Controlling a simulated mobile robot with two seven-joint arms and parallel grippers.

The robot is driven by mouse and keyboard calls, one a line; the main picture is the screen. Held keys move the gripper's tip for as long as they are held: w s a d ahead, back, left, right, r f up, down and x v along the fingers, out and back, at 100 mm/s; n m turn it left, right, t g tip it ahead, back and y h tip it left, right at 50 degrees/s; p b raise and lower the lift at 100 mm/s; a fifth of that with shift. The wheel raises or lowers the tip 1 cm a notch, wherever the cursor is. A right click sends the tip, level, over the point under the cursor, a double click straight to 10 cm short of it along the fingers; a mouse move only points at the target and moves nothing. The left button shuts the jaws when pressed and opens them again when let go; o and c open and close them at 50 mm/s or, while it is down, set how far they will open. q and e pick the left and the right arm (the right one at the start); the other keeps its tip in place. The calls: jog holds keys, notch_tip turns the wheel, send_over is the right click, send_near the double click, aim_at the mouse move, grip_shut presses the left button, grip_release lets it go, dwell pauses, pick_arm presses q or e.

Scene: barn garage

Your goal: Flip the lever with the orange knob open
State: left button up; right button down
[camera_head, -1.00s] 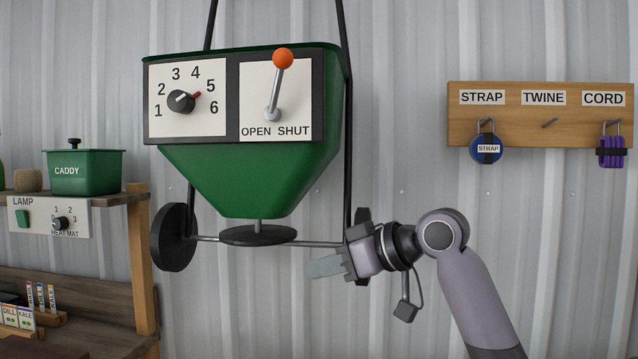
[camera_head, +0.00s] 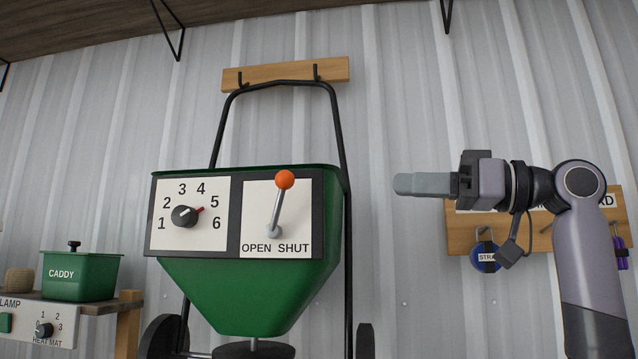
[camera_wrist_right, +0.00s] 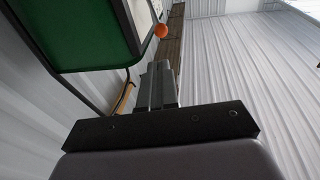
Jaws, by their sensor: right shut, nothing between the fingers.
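The lever (camera_head: 277,208) with the orange knob (camera_head: 285,180) stands on a white plate marked OPEN and SHUT, on the front of the green spreader hopper (camera_head: 245,290). It tilts up and to the right, toward the SHUT side. My right gripper (camera_head: 402,184) is shut and empty, to the right of the hopper and about level with the knob, pointing left, apart from both. In the right wrist view the orange knob (camera_wrist_right: 161,30) shows just beyond the closed fingers (camera_wrist_right: 160,75), beside the green hopper (camera_wrist_right: 85,30). My left gripper is not in view.
A numbered dial (camera_head: 185,216) sits left of the lever plate. A wooden hook board (camera_head: 460,235) is partly behind my right arm. A green caddy (camera_head: 82,277) stands lower left.

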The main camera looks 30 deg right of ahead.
jog(key=shift+w, duration=0.1)
jog(key=p, duration=0.4)
send_near(280, 202)
jog(key=r, duration=0.1)
jog(key=w+a+r, duration=0.1)
jog(key=r, duration=0.1)
jog(key=shift+w+a+r, duration=0.3)
jog(key=shift+w+a, duration=0.4)
jog(key=shift+w, duration=0.1)
jog(key=shift+r, duration=0.1)
